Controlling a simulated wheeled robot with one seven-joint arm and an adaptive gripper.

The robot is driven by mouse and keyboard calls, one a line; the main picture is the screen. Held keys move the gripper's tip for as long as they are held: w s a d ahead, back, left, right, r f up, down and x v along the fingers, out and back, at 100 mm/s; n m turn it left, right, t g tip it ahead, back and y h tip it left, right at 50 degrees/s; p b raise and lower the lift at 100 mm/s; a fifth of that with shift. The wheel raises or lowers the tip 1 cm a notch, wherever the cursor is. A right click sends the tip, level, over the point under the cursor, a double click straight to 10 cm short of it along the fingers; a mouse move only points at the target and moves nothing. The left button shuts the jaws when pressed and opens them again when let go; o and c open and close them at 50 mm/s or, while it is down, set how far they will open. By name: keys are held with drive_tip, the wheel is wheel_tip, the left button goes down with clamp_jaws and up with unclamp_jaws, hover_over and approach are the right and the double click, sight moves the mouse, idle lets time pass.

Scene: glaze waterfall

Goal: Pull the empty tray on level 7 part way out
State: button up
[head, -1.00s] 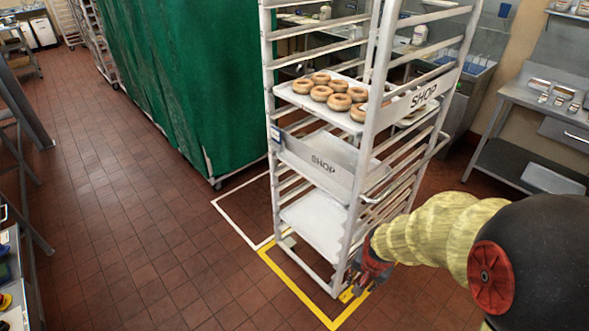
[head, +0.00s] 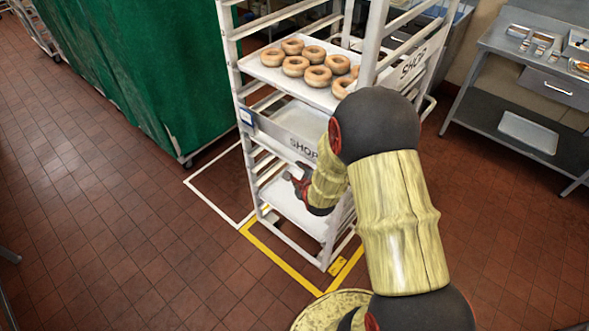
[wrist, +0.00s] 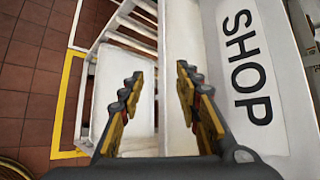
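A white rack (head: 249,160) holds trays at several heights. A lower empty tray (head: 287,207) lies flat inside it; it also shows in the wrist view (wrist: 115,75), left of centre. A middle tray (head: 308,117) sits behind a SHOP panel (head: 283,138) and looks empty where visible. I cannot read level numbers. My gripper (head: 293,178) is at the rack's front, just below the SHOP panel and above the lower tray. In the wrist view my gripper (wrist: 158,78) is open, fingers apart, with the SHOP panel (wrist: 248,75) to their right. Contact cannot be told.
An upper tray (head: 262,73) carries several doughnuts (head: 318,77). A green-covered rack (head: 130,75) stands left. A steel worktable (head: 510,60) stands right. Yellow floor tape (head: 283,264) runs in front of the rack. The tiled floor to the left is clear.

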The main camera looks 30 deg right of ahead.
sight(294, 166)
drive_tip(key=shift+w+r+m, duration=0.1)
drive_tip(key=shift+w+m, duration=0.05)
drive_tip(key=shift+m, duration=0.45)
drive_tip(key=shift+b+x, duration=0.8)
drive_tip(key=shift+x, duration=3.15)
drive_tip(key=shift+c, duration=0.4)
drive_tip(key=c, duration=0.7)
clamp_jaws()
